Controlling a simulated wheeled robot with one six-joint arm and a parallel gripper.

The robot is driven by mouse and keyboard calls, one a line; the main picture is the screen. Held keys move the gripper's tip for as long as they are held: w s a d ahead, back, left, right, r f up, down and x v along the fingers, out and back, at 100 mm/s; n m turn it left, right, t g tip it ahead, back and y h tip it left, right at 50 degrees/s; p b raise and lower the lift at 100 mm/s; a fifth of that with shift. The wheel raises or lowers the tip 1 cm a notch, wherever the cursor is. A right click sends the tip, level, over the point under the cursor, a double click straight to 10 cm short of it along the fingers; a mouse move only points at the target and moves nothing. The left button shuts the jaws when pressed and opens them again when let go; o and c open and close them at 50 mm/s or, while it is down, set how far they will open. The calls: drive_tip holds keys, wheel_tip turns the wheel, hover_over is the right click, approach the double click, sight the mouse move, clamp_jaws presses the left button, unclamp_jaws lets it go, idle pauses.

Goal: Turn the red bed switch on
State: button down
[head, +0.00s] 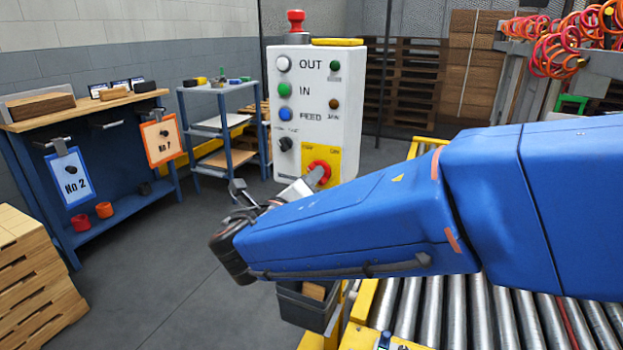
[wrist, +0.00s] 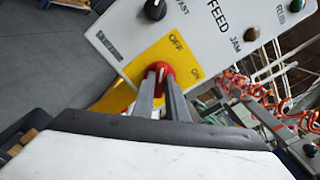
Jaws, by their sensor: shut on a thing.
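The red bed switch (head: 322,165) is a round knob on a yellow plate (head: 345,158) at the lower right of the white control panel (head: 312,135). My gripper (head: 316,179) reaches the knob from the front. Its two grey fingers (wrist: 160,82) are shut on the knob's middle and partly hide it. The exact angle of the knob is hard to tell.
A black knob (head: 286,144) and several round buttons share the panel, with a red mushroom button (head: 296,17) on top. A dark bin (head: 306,306) hangs below. A roller conveyor (head: 480,312) lies under my arm. The floor at left (head: 150,240) is clear.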

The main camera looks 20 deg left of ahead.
drive_tip(key=shift+d+m, duration=0.2)
drive_tip(key=shift+m, duration=8.7)
drive_tip(key=c, duration=1.8)
unclamp_jaws()
drive_tip(key=shift+o, duration=0.2)
drive_tip(key=s+a, duration=0.1)
drive_tip(key=s, duration=1.6)
drive_tip(key=shift+s+a, duration=0.2)
